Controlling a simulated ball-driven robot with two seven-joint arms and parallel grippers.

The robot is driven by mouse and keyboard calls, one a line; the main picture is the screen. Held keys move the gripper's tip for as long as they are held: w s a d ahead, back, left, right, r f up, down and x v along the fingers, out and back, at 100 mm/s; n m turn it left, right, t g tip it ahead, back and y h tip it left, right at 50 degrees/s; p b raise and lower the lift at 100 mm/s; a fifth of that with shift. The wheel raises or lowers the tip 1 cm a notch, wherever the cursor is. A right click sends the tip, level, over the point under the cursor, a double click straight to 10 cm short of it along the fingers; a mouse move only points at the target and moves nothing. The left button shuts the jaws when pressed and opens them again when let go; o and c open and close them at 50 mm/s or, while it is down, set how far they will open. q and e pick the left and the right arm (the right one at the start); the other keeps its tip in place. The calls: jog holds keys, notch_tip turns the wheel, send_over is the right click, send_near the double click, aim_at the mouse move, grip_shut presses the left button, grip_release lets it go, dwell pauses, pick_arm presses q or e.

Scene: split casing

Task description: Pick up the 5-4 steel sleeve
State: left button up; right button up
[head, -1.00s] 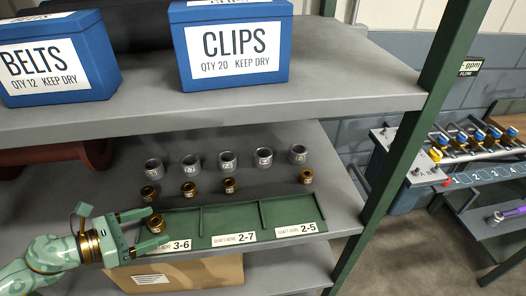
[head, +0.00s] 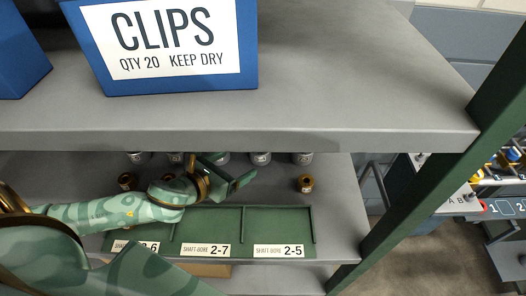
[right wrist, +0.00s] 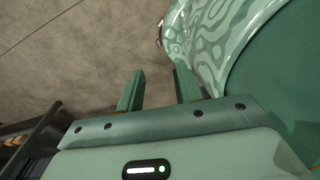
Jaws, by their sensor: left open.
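Several grey steel sleeves stand in a row at the back of the lower shelf in the head view, among them one at the right end (head: 302,158) and one beside it (head: 260,158). The upper shelf hides their tops, and I cannot read which is 5-4. My left gripper (head: 232,170) is open over the lower shelf, just in front of the row, its fingers partly covering a middle sleeve (head: 222,158). I see nothing between its fingers. My right gripper (right wrist: 156,74) is open and empty above bare floor in the right wrist view.
The upper shelf's front edge (head: 230,141) overhangs the sleeves, with a blue CLIPS box (head: 247,83) on top. Bronze sleeves stand in front, one at right (head: 305,183) and one at left (head: 127,181). A green labelled tray (head: 286,222) lies nearer. A green post (head: 420,185) bounds the right.

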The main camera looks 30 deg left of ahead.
aim_at(253, 155)
pick_arm(q)
jog(key=x, duration=0.6)
jog(key=shift+s+b, duration=0.1)
jog(key=shift+b, duration=0.25)
jog(key=shift+w+d+f, duration=0.1)
jog(key=shift+w+f, duration=0.1)
jog(key=shift+w, duration=0.25)
jog(key=b+x, duration=0.1)
jog(key=x, duration=0.4)
jog(key=shift+w+f, duration=0.1)
jog(key=shift+w, duration=0.05)
jog(key=c, duration=1.5)
pick_arm(e)
jog(key=shift+w+d+f, duration=0.2)
jog(key=shift+w+f, duration=0.05)
jog(key=shift+f, duration=0.3)
jog(key=shift+w+d+f, duration=0.2)
jog(key=shift+w+f, duration=0.05)
jog(key=shift+f, duration=0.25)
